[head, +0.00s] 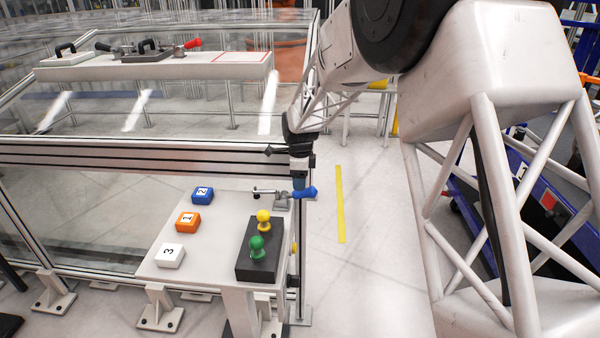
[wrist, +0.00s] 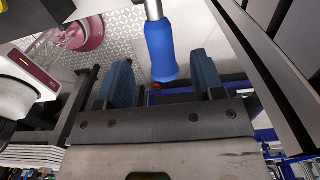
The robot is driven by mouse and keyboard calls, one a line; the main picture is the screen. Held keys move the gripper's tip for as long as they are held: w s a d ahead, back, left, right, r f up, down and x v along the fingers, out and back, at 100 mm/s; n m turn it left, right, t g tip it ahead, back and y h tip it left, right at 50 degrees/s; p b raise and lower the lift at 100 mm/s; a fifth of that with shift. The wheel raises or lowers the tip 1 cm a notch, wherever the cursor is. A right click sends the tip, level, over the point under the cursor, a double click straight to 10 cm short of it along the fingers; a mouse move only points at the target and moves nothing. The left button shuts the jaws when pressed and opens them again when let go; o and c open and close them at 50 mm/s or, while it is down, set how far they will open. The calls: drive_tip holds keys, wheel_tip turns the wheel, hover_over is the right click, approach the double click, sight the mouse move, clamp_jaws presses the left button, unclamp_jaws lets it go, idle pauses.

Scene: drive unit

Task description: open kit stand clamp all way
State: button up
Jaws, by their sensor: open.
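The kit stand (head: 225,218) is a white table at the front left in the head view. Its clamp (head: 283,200) sits at the back right corner, with a thin arm pointing left and a blue handle (head: 306,193) sticking out right, about level. My gripper (head: 299,181) is at the clamp, just above the handle's inner end. In the wrist view the blue handle (wrist: 161,50) shows between the two blue fingers of my open gripper (wrist: 162,70), with gaps on both sides. Contact is not visible.
The stand bears blue, orange (head: 187,222) and white numbered blocks, and a black block (head: 259,250) with yellow and green knobs. A glass-walled frame (head: 150,155) stands close behind. A white shelf (head: 155,67) above it bears red- and black-handled parts. Floor right of the stand is clear.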

sight(300, 193)
drive_tip(key=shift+f, duration=2.95)
drive_tip(key=c, duration=0.7)
